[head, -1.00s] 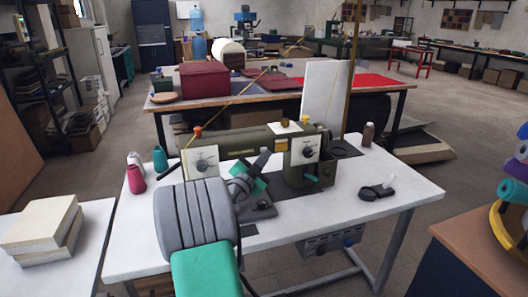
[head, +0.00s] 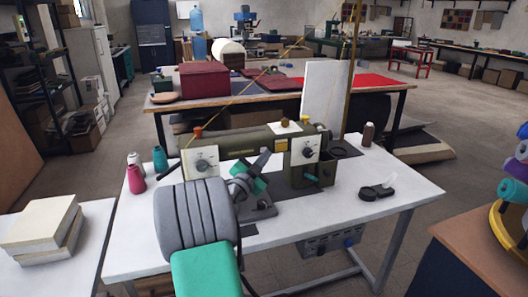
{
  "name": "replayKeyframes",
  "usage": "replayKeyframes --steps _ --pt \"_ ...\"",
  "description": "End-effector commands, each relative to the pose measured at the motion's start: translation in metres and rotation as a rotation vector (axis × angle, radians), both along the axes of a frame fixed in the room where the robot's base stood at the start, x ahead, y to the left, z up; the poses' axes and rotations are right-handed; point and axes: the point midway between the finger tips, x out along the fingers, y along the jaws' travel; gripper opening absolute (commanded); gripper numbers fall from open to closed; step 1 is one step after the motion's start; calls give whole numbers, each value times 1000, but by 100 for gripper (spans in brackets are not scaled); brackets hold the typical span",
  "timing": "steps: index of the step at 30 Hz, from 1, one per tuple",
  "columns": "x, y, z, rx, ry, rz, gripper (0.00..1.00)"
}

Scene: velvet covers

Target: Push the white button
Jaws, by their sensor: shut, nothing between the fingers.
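An olive-green sewing machine (head: 250,139) stands on the white table (head: 385,215), with pale dial plates on its front. A grey control box (head: 330,243) with small controls hangs under the table's front edge. I cannot make out for sure which small part is the white button. My gripper (head: 263,160) is small and dark, at the end of my grey and teal arm. It is shut and empty, in front of the sewing machine, left of its head. My arm hides part of the machine and the table. I cannot tell whether the gripper touches the machine.
Thread cones (head: 136,172) stand at the table's left, and a black tape dispenser (head: 376,192) and brown bottle (head: 368,134) at its right. Stacked pale blocks (head: 40,225) lie on a side table. A thin upright post (head: 350,75) rises behind the machine. Floor shows at right.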

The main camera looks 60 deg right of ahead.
Motion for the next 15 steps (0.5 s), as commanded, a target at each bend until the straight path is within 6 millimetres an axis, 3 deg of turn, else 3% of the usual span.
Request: replayKeyframes --steps 15 --pt "5 -5 -2 -1 -1 0 0"
